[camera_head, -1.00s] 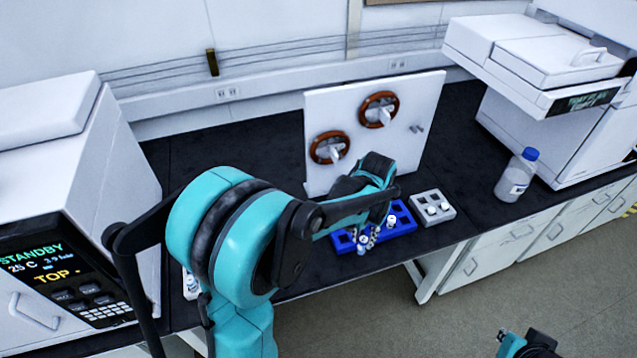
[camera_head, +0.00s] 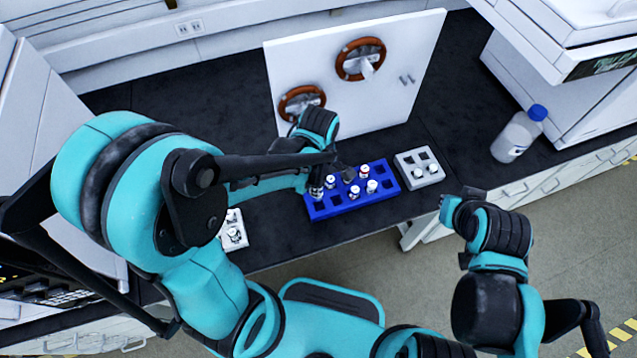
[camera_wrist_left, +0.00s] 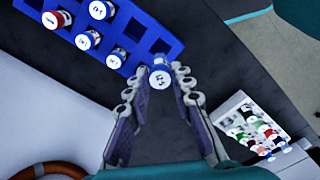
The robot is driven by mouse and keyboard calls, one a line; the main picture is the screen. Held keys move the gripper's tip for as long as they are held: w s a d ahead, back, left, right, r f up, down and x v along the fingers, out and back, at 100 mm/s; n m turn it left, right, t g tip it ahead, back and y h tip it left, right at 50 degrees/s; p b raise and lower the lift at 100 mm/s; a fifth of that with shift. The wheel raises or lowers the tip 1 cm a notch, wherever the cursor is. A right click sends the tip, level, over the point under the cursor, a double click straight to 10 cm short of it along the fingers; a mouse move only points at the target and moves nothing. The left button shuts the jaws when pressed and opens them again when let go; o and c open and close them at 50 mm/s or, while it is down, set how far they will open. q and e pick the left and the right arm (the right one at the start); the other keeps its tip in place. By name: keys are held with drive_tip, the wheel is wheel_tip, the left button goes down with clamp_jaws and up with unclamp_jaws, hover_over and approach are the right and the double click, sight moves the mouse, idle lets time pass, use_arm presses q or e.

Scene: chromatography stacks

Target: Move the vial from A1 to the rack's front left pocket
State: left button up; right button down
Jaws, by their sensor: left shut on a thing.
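The blue rack (camera_head: 345,206) stands on the dark bench in front of a white panel, with several white-capped vials in its pockets and some pockets empty. It also shows at the top left of the left wrist view (camera_wrist_left: 128,72). My left gripper (camera_head: 316,190) is at the rack's left end. In the left wrist view its fingers (camera_wrist_left: 160,95) are shut on a white-capped vial (camera_wrist_left: 160,78), whose cap lettering I cannot read surely. The vial overlaps the rack's edge in that view; its lower end is hidden. My right gripper (camera_head: 450,206) is right of the rack, its fingers unclear.
A grey block (camera_head: 408,158) with white-capped vials sits right of the rack. A white tray (camera_head: 231,246) with small items lies to the left; it shows in the wrist view (camera_wrist_left: 237,103). The white panel (camera_head: 395,110) with brown rings stands behind. A blue-capped bottle (camera_head: 515,138) stands right.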

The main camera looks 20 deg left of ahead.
use_arm(q)
drive_tip(key=shift+f+b, duration=1.7)
drive_tip(key=shift+f, duration=0.4)
drive_tip(key=shift+d+f, duration=0.1)
drive_tip(key=shift+f+b, duration=1.05)
drive_tip(key=shift+b, duration=0.1)
drive_tip(key=shift+f, duration=0.15)
drive_tip(key=shift+f+b, duration=0.35)
drive_tip(key=shift+b, duration=0.15)
